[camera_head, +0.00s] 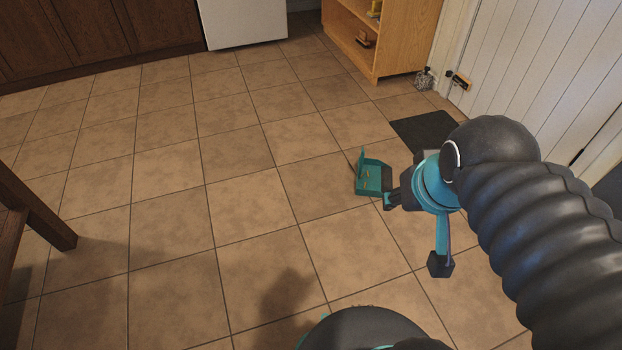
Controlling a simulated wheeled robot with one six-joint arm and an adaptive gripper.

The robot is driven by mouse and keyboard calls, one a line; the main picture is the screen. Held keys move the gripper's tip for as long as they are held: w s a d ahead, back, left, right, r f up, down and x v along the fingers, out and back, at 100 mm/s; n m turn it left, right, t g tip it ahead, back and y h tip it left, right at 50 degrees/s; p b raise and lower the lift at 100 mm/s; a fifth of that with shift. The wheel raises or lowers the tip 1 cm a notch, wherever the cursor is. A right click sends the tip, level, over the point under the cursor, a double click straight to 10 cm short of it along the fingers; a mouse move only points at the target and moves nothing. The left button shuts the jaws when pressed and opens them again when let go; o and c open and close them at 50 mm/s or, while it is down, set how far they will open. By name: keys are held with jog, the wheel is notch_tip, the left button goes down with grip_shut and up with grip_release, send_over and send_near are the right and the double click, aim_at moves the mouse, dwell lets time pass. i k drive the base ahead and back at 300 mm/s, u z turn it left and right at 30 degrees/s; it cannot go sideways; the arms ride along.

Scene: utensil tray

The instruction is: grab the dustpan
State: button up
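A teal dustpan (372,184) sits on the tiled floor right of the picture's middle, with a raised wall at its left and small yellowish bits showing in it. Its right side is partly hidden behind my gripper. My gripper (414,232) is teal and black, with its two dark fingertips spread wide apart and nothing seen between them. One finger is right beside the dustpan's right edge; I cannot tell whether they touch. The other finger hangs lower, over bare floor.
A dark mat (424,131) lies behind my gripper, near a white plank door (545,65). A wooden shelf (405,45) stands at the back. A dark wooden table leg (45,222) stands at the left. The middle floor is clear.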

aim_at(380, 179)
jog(key=u, duration=1.45)
jog(key=i, duration=2.35)
jog(key=z, duration=3.25)
